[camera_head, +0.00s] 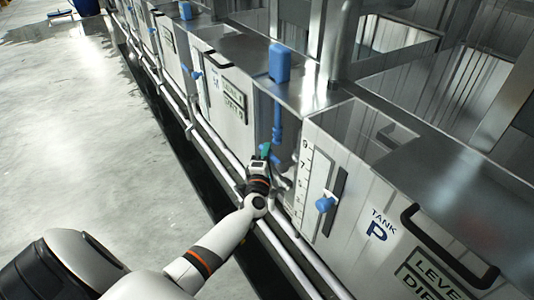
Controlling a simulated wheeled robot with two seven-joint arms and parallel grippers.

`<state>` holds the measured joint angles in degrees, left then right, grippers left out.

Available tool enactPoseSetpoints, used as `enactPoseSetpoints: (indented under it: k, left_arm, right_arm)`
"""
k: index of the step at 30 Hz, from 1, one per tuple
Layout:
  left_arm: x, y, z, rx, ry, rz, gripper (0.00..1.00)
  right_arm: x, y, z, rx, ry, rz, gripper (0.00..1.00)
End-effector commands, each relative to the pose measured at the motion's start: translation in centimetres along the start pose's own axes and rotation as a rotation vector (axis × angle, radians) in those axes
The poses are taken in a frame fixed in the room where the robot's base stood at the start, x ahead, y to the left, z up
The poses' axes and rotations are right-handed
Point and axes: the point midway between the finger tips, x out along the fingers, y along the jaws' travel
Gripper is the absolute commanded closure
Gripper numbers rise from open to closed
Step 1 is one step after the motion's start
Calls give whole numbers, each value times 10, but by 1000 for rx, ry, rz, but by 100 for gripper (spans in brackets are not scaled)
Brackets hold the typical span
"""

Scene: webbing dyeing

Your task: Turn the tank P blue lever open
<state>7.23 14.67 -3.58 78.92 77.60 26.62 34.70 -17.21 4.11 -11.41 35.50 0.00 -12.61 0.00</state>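Tank P (365,255) is the steel tank at the lower right, marked with a blue letter P. My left gripper (265,153) is in the recess at the left end of tank P. A small teal-blue piece (265,147) shows at its fingertips; it may be part of the lever, and I cannot tell whether they touch. The fingers are small and partly hidden, so I cannot tell whether they are open or shut. A blue vertical fitting (277,128) stands just behind the gripper. A blue knob (324,204) sits on tank P's front beside its scale. My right gripper is not in view.
A black handle (447,247) juts from tank P's front. Pale pipes (285,262) run low along the tanks. A blue box (279,62) stands on the ledge above the recess. More tanks continue at the upper left. The concrete floor (75,130) at left is clear.

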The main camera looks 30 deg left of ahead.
Motion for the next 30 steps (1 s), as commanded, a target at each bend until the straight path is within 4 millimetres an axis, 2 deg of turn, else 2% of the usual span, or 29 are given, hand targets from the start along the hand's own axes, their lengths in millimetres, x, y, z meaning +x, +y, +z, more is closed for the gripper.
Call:
enactPoseSetpoints:
  k: [1,3,11,17,23,30]
  left_arm:
    - [0,0,0,0,0,0,88]
    - [0,0,0,0,0,0,99]
    - [0,0,0,-2,-1,3,100]
    - [-1,1,-1,-33,-10,35,100]
    - [-2,6,0,-115,-34,116,100]
    - [-8,19,-2,-264,-77,266,100]
  right_arm:
    - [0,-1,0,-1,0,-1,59]
    - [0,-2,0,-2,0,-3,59]
    - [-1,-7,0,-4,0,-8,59]
    - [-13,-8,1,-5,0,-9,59]
    - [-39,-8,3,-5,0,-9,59]
    - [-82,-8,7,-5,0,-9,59]
